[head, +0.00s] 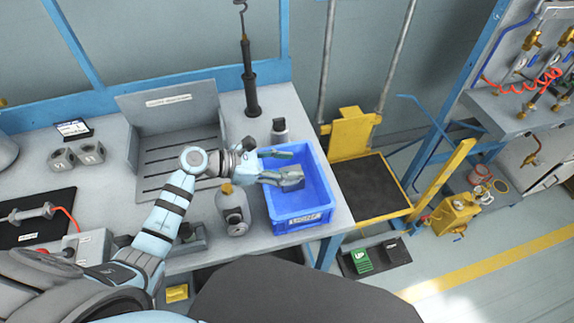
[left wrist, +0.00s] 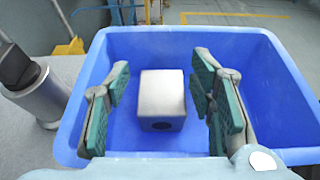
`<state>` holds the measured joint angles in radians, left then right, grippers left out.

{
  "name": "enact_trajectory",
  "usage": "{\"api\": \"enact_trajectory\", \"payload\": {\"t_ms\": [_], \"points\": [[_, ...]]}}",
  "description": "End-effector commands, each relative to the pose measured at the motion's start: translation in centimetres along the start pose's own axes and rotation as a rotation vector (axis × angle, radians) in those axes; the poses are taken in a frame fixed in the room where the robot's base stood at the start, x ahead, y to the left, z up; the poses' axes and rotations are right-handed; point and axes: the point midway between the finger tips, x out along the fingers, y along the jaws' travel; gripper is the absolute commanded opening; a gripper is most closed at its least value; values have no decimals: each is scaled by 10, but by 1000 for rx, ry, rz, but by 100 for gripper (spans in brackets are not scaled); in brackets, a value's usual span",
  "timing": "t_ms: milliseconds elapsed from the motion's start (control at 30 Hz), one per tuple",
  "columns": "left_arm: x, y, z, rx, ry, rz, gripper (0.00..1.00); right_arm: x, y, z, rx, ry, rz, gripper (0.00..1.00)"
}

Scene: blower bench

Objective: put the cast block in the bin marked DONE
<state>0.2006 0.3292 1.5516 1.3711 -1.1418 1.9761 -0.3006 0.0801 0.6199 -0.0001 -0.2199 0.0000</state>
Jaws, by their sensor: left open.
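The cast block (head: 292,178) is a grey metal cube inside the blue bin (head: 305,222), whose front carries a white label; the lettering is small but seems to read DONE. In the left wrist view the block (left wrist: 162,92) shows a dark hole in its near face, with blue bin floor around it. My left gripper (head: 278,167) reaches into the bin from the left. Its green-padded fingers (left wrist: 160,88) are spread on either side of the block, with a gap on both sides. My right gripper is not in view.
A grey tray (head: 172,110) is behind my arm. The bench edge lies just right of the bin.

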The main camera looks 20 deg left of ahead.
Motion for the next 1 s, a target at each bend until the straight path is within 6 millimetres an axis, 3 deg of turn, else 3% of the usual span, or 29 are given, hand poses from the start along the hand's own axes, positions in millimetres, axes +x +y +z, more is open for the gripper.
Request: {"api": "enact_trajectory", "payload": {"t_ms": [67,300,400,1000], "points": [[-3,-4,-3,-6,21,-8,61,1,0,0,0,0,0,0],[-58,-2,2,-5,21,-6,61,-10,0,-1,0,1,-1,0],[-73,-2,3,-5,17,-5,61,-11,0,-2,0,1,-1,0],[-79,-2,8,-5,9,-4,61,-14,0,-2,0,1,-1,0]]}}
